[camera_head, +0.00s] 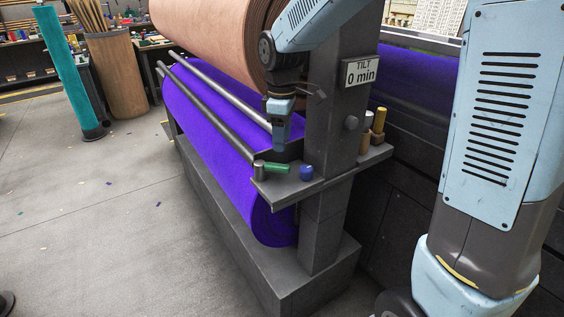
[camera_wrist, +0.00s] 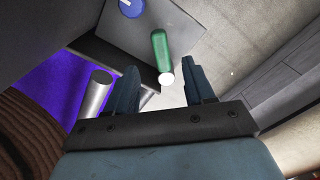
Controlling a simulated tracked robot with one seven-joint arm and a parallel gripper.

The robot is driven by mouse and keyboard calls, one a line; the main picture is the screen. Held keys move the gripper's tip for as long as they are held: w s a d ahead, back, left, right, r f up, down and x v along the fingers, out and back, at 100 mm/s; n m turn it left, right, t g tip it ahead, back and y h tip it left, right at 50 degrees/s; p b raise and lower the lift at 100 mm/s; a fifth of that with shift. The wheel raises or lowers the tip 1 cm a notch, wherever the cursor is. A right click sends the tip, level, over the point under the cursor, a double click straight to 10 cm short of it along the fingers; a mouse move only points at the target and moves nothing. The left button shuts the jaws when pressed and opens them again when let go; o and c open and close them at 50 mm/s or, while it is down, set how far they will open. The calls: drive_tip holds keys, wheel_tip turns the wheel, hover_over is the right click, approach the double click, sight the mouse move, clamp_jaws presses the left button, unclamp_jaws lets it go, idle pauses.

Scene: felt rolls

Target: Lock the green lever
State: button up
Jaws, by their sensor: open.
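The green lever (camera_head: 277,168) is a short green handle on the grey shelf (camera_head: 345,168) of the post. In the wrist view the lever (camera_wrist: 160,48) ends in a white tip. My gripper (camera_head: 280,146) points down, just above and behind the lever in the head view. Its two fingers are apart and empty. In the wrist view the gripper (camera_wrist: 162,70) has the lever's white tip between its fingertips in the picture. I cannot tell whether a finger touches it. The lever's pivot is not clearly visible.
A blue knob (camera_head: 306,173) stands right of the lever. A metal bar end (camera_head: 258,170) is close on its left. The post (camera_head: 343,110) with a "TILT 0 min" sign rises behind.

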sight(282, 165)
wheel_tip(282, 165, down, 8)
drive_tip(key=shift+f, duration=0.1)
idle(0.4)
clamp_jaws()
idle(0.4)
